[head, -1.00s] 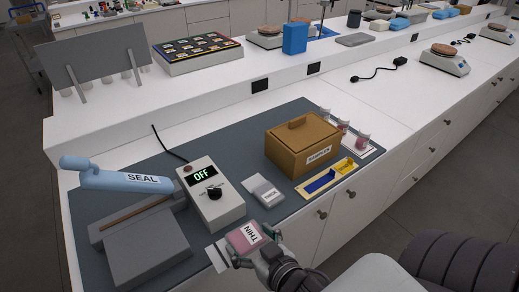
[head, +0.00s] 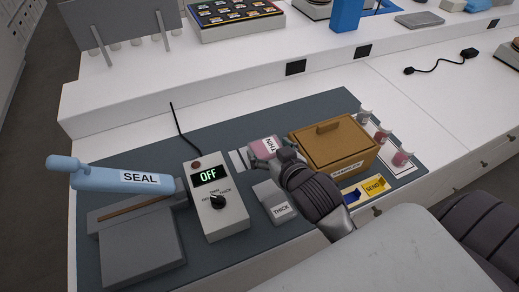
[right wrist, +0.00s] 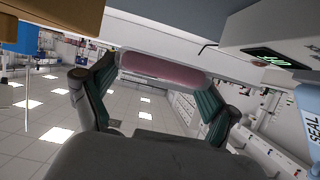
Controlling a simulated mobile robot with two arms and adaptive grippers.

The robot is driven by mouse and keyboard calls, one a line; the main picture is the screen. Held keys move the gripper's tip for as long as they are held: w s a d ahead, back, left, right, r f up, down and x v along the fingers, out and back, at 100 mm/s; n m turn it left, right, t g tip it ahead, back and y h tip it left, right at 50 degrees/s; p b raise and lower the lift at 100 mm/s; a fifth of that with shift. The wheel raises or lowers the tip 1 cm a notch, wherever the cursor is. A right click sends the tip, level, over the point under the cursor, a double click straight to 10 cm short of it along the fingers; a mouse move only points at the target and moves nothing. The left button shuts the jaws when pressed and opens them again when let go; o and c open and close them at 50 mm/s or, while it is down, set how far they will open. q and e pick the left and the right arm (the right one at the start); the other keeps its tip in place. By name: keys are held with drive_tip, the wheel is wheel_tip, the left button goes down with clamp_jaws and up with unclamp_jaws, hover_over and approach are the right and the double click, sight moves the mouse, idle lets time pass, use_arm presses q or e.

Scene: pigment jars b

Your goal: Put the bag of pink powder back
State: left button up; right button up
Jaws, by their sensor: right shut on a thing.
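The bag of pink powder (head: 264,146) carries a white label reading THIN and has a pale flat end on its left. My right gripper (head: 266,156) is shut on it and holds it above the grey mat, between the OFF box and the brown SAMPLES box. In the right wrist view the pink bag (right wrist: 163,68) spans between the two fingers of my right gripper (right wrist: 160,88). A grey bag labelled THICK (head: 274,202) lies on the mat in front of it. My left gripper is not in view.
The blue SEAL lever (head: 115,178) and the control box (head: 217,205) stand left. The lidded brown box (head: 333,148) is close on the right, with small jars (head: 382,137) beyond and a yellow-and-blue SEND tray (head: 362,192) in front.

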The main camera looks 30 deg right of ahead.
sight(265, 141)
drive_tip(key=shift+w+d+f, duration=0.2)
drive_tip(key=shift+w+f, duration=0.05)
drive_tip(key=shift+w, duration=0.35)
drive_tip(key=shift+w+d+f, duration=0.2)
drive_tip(key=shift+w+f, duration=0.05)
drive_tip(key=shift+w, duration=0.3)
drive_tip(key=x, duration=0.4)
drive_tip(key=shift+s+d+f+p, duration=0.2)
drive_tip(key=shift+d+f+p, duration=0.1)
drive_tip(key=shift+p, duration=0.1)
drive_tip(key=shift+w+f, duration=0.55)
drive_tip(key=shift+f, duration=0.35)
wheel_tip(265, 141, down, 2)
drive_tip(key=shift+f+p, duration=0.2)
drive_tip(key=shift+p, duration=0.15)
drive_tip(key=shift+f, duration=0.55)
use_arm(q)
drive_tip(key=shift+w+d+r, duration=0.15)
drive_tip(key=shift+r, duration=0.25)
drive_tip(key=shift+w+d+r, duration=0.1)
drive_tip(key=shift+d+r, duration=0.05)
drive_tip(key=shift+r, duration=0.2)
use_arm(e)
drive_tip(key=shift+f, duration=0.35)
